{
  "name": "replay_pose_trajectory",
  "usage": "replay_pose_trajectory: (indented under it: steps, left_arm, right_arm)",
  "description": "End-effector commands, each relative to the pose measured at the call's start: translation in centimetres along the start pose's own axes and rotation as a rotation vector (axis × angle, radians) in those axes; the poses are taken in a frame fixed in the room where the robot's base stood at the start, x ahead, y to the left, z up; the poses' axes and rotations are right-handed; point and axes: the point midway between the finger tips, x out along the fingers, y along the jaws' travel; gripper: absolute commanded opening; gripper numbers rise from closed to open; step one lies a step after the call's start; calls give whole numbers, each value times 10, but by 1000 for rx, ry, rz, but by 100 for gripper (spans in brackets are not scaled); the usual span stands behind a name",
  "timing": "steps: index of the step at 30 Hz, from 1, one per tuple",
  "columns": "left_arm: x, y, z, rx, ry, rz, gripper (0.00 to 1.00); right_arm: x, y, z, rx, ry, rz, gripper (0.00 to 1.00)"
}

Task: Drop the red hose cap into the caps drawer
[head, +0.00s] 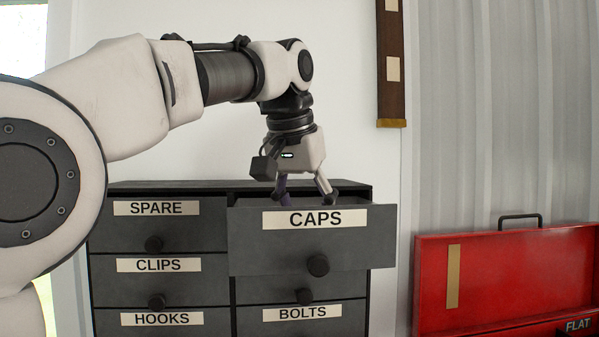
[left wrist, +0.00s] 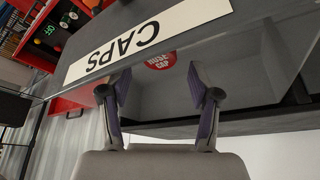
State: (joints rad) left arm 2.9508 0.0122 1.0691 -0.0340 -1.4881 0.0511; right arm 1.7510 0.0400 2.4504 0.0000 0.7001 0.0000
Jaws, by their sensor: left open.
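The caps drawer (head: 345,245) is pulled out of the dark cabinet, with a white CAPS label on its front. Its grey inside shows in the left wrist view (left wrist: 245,80). The red hose cap (left wrist: 160,61), round with white lettering, is seen inside the drawer near the front panel; the drawer front hides it in the head view. My left gripper (head: 306,192) points down over the open drawer, its tips partly behind the front panel. In the left wrist view its two fingers (left wrist: 160,84) are spread, with the cap beyond the gap and apart from them. My right gripper is not in view.
Other drawers, such as SPARE (head: 155,228), CLIPS (head: 157,282) and BOLTS (head: 303,314), are shut. A red toolbox (head: 500,275) with a raised lid stands to the right. A wall strip (head: 391,65) hangs behind.

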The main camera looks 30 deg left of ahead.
Motion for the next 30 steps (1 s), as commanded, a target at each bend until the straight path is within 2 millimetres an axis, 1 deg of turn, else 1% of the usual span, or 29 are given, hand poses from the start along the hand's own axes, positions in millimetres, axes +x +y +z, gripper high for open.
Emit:
replay_pose_trajectory:
  steps: [1,2,6,9,12,16,30]
  left_arm:
    - [-12,0,0,0,6,0,62]
    - [-20,0,-1,0,7,0,62]
    - [-62,0,-2,0,7,0,62]
    - [-87,0,-1,0,5,0,62]
    - [-103,0,-1,0,4,0,62]
    - [-111,0,0,0,2,0,62]
    - [-110,0,1,0,2,0,62]
  right_arm:
    - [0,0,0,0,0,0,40]
    - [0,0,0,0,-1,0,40]
    - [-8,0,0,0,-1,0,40]
    - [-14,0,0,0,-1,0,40]
    - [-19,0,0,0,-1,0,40]
    - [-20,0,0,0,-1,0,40]
    - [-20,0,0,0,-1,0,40]
